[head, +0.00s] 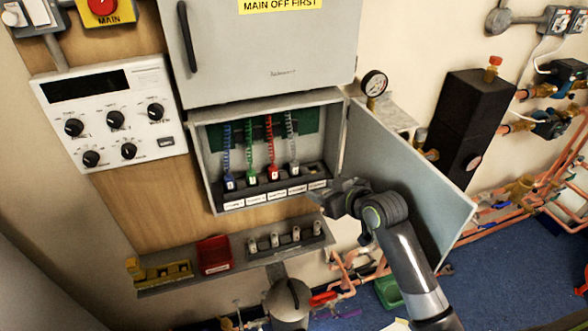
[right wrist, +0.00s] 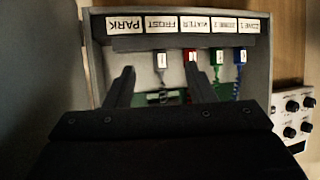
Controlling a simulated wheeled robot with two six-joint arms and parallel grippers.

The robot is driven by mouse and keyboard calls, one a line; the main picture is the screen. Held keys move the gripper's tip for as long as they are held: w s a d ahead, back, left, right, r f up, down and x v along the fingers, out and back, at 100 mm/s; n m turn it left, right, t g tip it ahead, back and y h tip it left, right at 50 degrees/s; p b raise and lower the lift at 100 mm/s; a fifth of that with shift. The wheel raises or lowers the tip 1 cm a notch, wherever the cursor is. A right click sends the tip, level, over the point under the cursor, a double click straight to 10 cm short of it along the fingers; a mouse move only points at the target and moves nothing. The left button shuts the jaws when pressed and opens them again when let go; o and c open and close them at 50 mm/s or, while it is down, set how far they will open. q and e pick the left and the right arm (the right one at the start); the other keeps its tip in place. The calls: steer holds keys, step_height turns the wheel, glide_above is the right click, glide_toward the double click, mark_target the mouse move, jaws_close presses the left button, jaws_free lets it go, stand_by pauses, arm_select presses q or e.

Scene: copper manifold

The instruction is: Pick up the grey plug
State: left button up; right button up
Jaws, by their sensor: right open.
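The grey plug (head: 294,168) stands in the row at the bottom of the open grey box, with a grey coiled cord rising from it. It is in line with the FROST label in the right wrist view, where the plug (right wrist: 162,61) appears between my fingertips, beyond them. My right gripper (head: 337,197) is open and empty, just in front of the box's lower right corner; its fingers also show in the right wrist view (right wrist: 160,78). They do not appear to touch the plug. I do not see my left gripper.
Red (head: 272,172), green (head: 250,177) and blue (head: 229,183) plugs stand left of the grey one. The box door (head: 405,180) hangs open at right, close to my right arm. A shelf (head: 245,262) with small parts runs below. The PARK position looks empty.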

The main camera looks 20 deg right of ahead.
mark_target(297, 166)
steer(key=shift+t+y, duration=0.4)
steer(key=w, duration=0.3)
steer(key=w+a+p, duration=0.1)
steer(key=w, duration=0.1)
steer(key=w+a+p, duration=0.1)
steer(key=w, duration=0.2)
steer(key=shift+w+a+r, duration=0.15)
steer(key=shift+w+a, duration=0.1)
steer(key=shift+w, duration=0.05)
steer(key=shift+w+a+f+p, duration=0.2)
steer(key=shift+w+p, duration=0.15)
steer(key=shift+w, duration=0.15)
steer(key=p+x, duration=0.1)
steer(key=x, duration=0.1)
steer(key=shift+w+f, duration=0.2)
steer(key=shift+w, duration=0.15)
steer(key=shift+w+a+f, duration=0.15)
steer(key=shift+w+f, duration=0.2)
steer(key=shift+w, duration=0.25)
steer(key=shift+c, duration=0.2)
steer(key=c, duration=1)
